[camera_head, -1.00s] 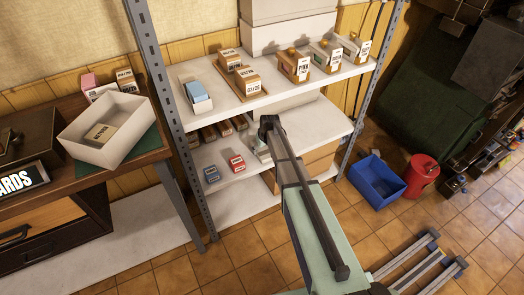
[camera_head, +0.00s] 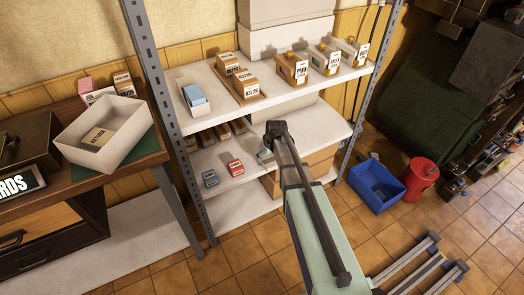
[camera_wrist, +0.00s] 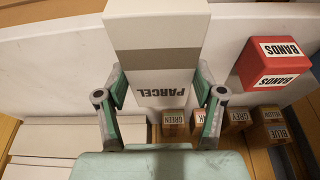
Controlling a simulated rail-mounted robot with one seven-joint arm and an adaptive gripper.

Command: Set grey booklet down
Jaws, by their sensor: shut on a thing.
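There the booklet is mostly hidden by my arm. I cannot tell whether its underside touches the shelf.
A red BANDS box (camera_wrist: 277,62) stands right of the booklet in the wrist view. Small brown labelled boxes (camera_wrist: 173,122) are nearby. The upper shelf (camera_head: 225,112) overhangs; a metal post (camera_head: 167,110) bounds the left.

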